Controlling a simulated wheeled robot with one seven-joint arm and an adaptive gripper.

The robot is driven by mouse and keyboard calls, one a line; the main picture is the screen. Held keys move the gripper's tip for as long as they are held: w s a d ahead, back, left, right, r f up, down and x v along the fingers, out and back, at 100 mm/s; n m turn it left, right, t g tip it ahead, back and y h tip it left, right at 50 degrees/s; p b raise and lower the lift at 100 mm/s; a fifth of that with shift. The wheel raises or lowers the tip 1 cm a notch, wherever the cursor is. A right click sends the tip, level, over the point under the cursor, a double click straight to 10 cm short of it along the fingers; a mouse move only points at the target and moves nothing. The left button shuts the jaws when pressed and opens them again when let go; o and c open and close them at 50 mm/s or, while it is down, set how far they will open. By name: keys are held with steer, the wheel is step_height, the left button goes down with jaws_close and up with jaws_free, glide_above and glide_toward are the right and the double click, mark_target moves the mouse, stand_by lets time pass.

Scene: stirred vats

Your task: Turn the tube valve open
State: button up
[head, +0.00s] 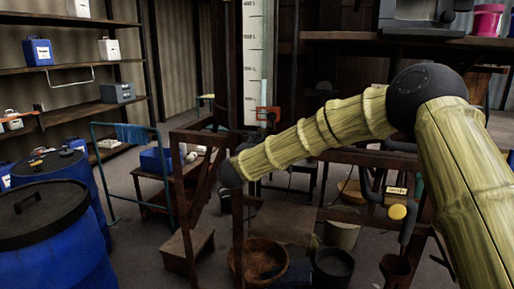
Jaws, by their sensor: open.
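A pale tube (264,92) runs upright beside a white measuring scale (254,50) in the head view. A small orange-red fitting (269,114) sits at the tube's lower end and looks like the tube valve. It is small, and I cannot tell which way its handle is turned. My arm reaches in from the right, bends at a dark joint, and ends at a dark wrist left of and below the fitting. My gripper is not discernible beyond the wrist. The wrist looks apart from the fitting in the picture.
A wooden frame (181,190) stands around the middle. Blue drums (52,235) and a blue cart (108,185) are at left. A brown bowl (259,262), a dark bucket (333,267) and a wooden step (188,252) occupy the floor. Shelves (75,66) line the left wall.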

steer(key=v, duration=1.2)
steer(key=s+d+f+n+g+y, duration=0.2)
steer(key=s+d+f+n, duration=0.3)
steer(key=f, duration=0.9)
steer(key=s+d+f+n+g+y, duration=0.15)
steer(key=s+f+n+g, duration=0.35)
steer(key=f, duration=0.9)
steer(key=s+d+f+n+y, duration=0.3)
steer(key=s+f, duration=0.4)
steer(key=f, duration=0.7)
steer(key=s+d+f+n+g, duration=0.2)
steer(key=s+d+f, duration=0.15)
steer(key=s, duration=0.25)
steer(key=s+d+f+n+g+p, duration=0.1)
steer(key=s+d+f, duration=0.1)
steer(key=s+f, duration=0.35)
steer(key=s+d+f+n+g, duration=0.2)
steer(key=s+d+f, duration=0.1)
steer(key=s, duration=0.4)
steer(key=s+d+f+n+g, duration=0.1)
steer(key=s+d, duration=0.3)
steer(key=s, duration=0.6)
steer(key=s+d+f+n+g, duration=0.1)
steer(key=s+d+g, duration=0.3)
steer(key=s, duration=0.6)
steer(key=shift+d+f+n+h+p, duration=0.2)
steer(key=shift+f+n+h+p, duration=0.15)
steer(key=shift+n+h, duration=0.15)
